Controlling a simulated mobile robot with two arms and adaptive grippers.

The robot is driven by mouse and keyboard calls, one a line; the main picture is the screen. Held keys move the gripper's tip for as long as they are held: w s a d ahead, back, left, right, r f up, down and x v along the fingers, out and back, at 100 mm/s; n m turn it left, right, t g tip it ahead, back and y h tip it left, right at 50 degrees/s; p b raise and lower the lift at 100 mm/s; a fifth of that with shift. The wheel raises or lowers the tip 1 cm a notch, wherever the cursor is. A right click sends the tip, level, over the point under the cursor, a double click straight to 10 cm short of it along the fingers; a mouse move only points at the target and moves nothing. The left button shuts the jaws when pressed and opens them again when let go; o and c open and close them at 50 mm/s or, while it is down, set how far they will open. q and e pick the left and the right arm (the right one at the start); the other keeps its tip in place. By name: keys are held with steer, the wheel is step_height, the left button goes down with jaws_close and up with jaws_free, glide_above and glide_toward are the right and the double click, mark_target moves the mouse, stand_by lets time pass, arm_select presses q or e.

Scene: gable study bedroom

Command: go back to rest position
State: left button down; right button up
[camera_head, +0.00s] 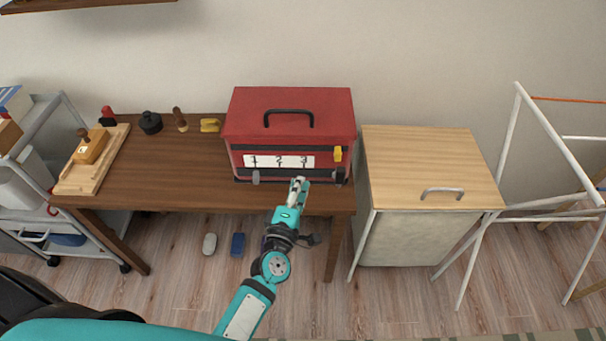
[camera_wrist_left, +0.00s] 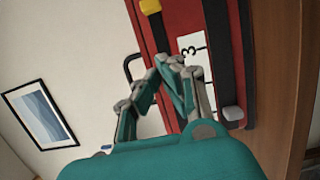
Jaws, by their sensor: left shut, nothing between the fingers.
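My left gripper (camera_head: 298,184) is in front of the red box's lower front, near the desk's front edge. It is shut with nothing between its fingers; the closed fingers also show in the left wrist view (camera_wrist_left: 172,66). The red box (camera_head: 290,120) stands on the desk with its lid down and a black handle on top. Its front carries a white strip (camera_head: 270,161) numbered 1, 2, 3, a yellow piece (camera_head: 338,154) at the upper right and grey knobs low down. Whether the fingers touch the box is not clear. My right gripper is not in view.
The wooden desk (camera_head: 190,175) holds a board with a wooden block (camera_head: 91,146) and several small items. A cabinet (camera_head: 430,165) with a wooden top stands right of it, then a white rack (camera_head: 512,150). A grey trolley (camera_head: 45,120) is at the left.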

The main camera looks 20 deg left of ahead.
arm_select(q)
steer(key=shift+s+d, duration=0.15)
steer(key=shift+s, duration=0.05)
stand_by(0.3)
steer(key=s+f+m+g+h, duration=0.1)
steer(key=s+f+m+g, duration=0.4)
steer(key=f, duration=0.6)
steer(key=s+d+f+m+g+h, duration=0.1)
steer(key=s+f+m, duration=0.4)
steer(key=f, duration=0.6)
steer(key=s+f+m+g+h, duration=0.1)
steer(key=s+f+m+g, duration=0.2)
steer(key=s+f, duration=0.55)
steer(key=s+a+f+m+g, duration=0.2)
steer(key=s+f, duration=0.3)
steer(key=s, duration=0.3)
steer(key=s+a+f+m+g+y, duration=0.1)
steer(key=s+a+f+m+g, duration=0.2)
steer(key=s, duration=0.6)
steer(key=s+a+f+m+g+y, duration=0.1)
steer(key=s+a+f+m+g, duration=0.1)
steer(key=s+f, duration=0.5)
steer(key=shift+s+a+f+m+g, duration=0.25)
steer(key=shift+s+a+m+g, duration=0.3)
steer(key=shift+a, duration=0.45)
steer(key=shift+s, duration=0.1)
